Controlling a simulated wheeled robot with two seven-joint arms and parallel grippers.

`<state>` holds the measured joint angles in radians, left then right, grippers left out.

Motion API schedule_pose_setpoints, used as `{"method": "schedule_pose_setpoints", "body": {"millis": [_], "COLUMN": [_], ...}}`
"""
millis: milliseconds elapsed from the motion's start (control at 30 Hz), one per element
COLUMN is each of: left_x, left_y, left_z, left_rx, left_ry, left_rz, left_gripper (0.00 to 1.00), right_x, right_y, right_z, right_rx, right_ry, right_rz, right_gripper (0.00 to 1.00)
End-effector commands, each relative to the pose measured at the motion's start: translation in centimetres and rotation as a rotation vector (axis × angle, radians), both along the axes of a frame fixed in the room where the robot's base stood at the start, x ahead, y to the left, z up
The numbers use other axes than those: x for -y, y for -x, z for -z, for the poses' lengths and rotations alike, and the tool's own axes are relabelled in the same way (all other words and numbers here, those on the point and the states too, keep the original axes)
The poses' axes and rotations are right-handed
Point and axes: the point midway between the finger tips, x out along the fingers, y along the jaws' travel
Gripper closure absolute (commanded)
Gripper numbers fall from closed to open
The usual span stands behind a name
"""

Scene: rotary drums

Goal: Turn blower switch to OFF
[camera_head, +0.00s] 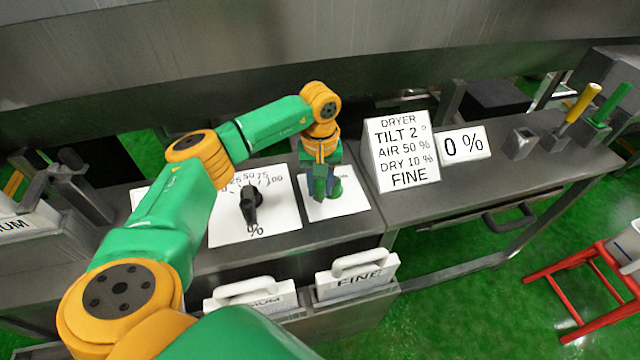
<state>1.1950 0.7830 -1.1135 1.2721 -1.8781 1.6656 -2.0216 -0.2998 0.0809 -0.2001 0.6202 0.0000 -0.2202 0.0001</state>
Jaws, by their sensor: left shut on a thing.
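My left arm reaches in from the left, and my left gripper (322,188) points down over a white switch plate (345,203) on the grey bench. The gripper is shut on the switch there, which is mostly hidden under it. The plate's lettering is covered, so I cannot read the switch position. My right gripper is not in view.
A black dial (250,204) on a percent plate is left of the gripper. A DRYER sign (402,152) and a "0 %" sign (464,145) stand right. White-handled boxes (357,276) are at the front. Yellow (580,104) and green handles and a red stool (575,290) are far right.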

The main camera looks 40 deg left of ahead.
Motion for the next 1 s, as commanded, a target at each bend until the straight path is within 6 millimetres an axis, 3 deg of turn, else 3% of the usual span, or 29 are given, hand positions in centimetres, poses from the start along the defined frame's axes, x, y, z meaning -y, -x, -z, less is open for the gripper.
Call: {"method": "schedule_pose_setpoints", "body": {"millis": [533, 1000], "left_x": [0.4, 2.6], "left_y": [-0.1, -0.9], "left_z": [-0.1, 0.0], "left_rx": [0.002, 0.004], "left_ry": [0.001, 0.001], "left_rz": [-0.064, -0.456], "left_gripper": [1.00, 1.00], "right_x": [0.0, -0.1], "right_y": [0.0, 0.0], "right_z": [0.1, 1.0], "right_rx": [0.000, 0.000], "right_ry": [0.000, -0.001], "right_rz": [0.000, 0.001], "right_gripper": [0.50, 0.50]}}
